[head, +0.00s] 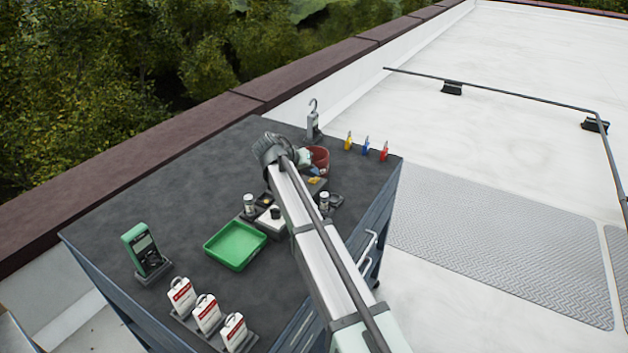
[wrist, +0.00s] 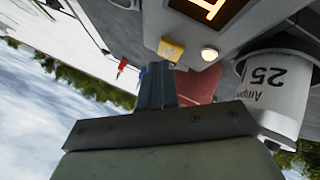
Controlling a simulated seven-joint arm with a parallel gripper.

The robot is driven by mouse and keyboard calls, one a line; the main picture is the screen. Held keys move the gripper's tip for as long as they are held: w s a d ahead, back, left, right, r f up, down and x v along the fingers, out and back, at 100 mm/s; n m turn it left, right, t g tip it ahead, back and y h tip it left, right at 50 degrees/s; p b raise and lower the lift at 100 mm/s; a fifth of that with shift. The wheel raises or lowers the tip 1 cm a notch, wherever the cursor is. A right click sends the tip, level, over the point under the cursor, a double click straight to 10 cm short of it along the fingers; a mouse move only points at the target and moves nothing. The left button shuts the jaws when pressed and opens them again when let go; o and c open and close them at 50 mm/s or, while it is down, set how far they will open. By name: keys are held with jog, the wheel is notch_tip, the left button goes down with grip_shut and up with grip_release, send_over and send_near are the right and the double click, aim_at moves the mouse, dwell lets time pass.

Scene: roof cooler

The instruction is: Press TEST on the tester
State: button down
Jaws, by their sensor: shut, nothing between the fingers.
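The tester is a grey box (wrist: 225,30) at the top of the wrist view. It has an orange-lit display (wrist: 212,8), a yellow button (wrist: 171,48) and a small glowing lamp (wrist: 209,53). Which control is TEST cannot be read. My gripper (wrist: 155,75) is shut and empty, its fingertips close to the yellow button; whether they touch cannot be told. In the head view my arm hides most of the gripper and part of the tester (head: 317,186). A white can marked 25 (wrist: 275,95) stands beside the tester in the wrist view.
On the dark cart top (head: 185,180) are a green tray (head: 236,246), a green meter (head: 145,250), red-and-white tags (head: 207,313), a red bin (head: 319,156), a hanging-scale-like hook device (head: 313,120) and coloured clips (head: 366,145). The cart's left part is largely clear.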

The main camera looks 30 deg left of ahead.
aim_at(311, 180)
jog(key=shift+r, duration=0.4)
jog(key=shift+r, duration=0.1)
jog(key=shift+r, duration=2.4)
